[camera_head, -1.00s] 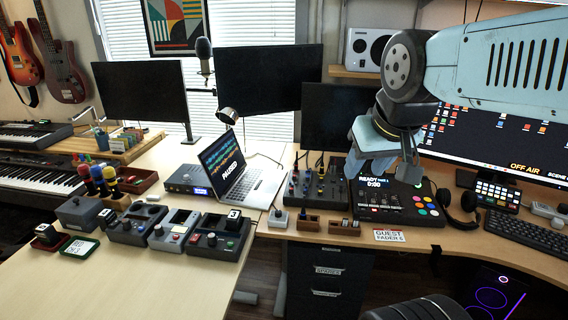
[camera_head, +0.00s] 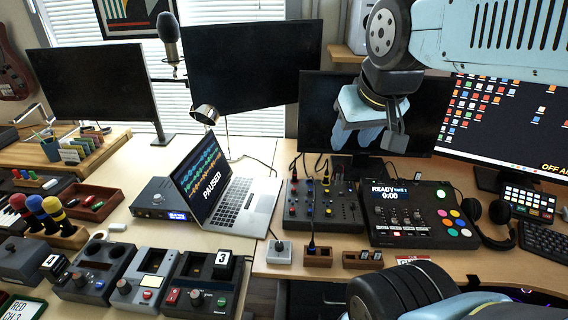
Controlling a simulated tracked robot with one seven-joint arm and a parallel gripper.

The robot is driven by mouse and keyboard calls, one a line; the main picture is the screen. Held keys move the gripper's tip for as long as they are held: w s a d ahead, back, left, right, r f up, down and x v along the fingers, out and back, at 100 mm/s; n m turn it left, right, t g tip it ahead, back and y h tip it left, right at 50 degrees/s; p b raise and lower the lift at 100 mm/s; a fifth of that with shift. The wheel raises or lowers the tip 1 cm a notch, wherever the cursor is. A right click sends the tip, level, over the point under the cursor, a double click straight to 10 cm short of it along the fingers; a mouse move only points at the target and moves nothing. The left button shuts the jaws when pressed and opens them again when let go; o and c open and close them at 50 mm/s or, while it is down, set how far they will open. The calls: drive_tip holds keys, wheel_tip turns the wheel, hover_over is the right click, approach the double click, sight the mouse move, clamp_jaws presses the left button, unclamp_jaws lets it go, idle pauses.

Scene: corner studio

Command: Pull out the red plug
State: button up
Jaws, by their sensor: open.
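My gripper (camera_head: 372,138) hangs open and empty in the air, in front of the dark middle-right monitor and above the mixer and the console. The small black mixer (camera_head: 340,212) sits on the right desk, with several cables and plugs standing up at its back edge and coloured knobs on its face. One plug there shows a yellow band (camera_head: 326,181).
The console (camera_head: 408,215) with "READY" on its screen stands right of the mixer, then headphones (camera_head: 498,222). An open laptop (camera_head: 235,205) stands to the left. A grey box (camera_head: 279,251) and wooden holders (camera_head: 318,257) line the front edge. Several control boxes (camera_head: 201,285) fill the left desk.

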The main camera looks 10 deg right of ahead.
drive_tip(key=shift+w, duration=0.25)
drive_tip(key=w+f+m+g+y, duration=0.1)
drive_tip(key=w+f+g, duration=0.15)
drive_tip(key=w, duration=0.85)
drive_tip(key=w+f+m+g, duration=0.1)
drive_tip(key=w+f, duration=0.3)
drive_tip(key=w, duration=0.7)
drive_tip(key=shift+m+g+h, duration=0.4)
drive_tip(key=shift+m+g, duration=0.4)
drive_tip(key=shift+g, duration=0.15)
drive_tip(key=w+f, duration=0.5)
drive_tip(key=f, duration=0.1)
drive_tip(key=w+f, duration=0.4)
drive_tip(key=f, duration=0.2)
drive_tip(key=w+f, duration=0.5)
drive_tip(key=f, duration=0.1)
drive_tip(key=shift+w+d+f, duration=0.25)
drive_tip(key=shift+w+f, duration=0.05)
drive_tip(key=shift+f, duration=0.05)
drive_tip(key=shift+w+f, duration=0.3)
drive_tip(key=shift+f, duration=0.3)
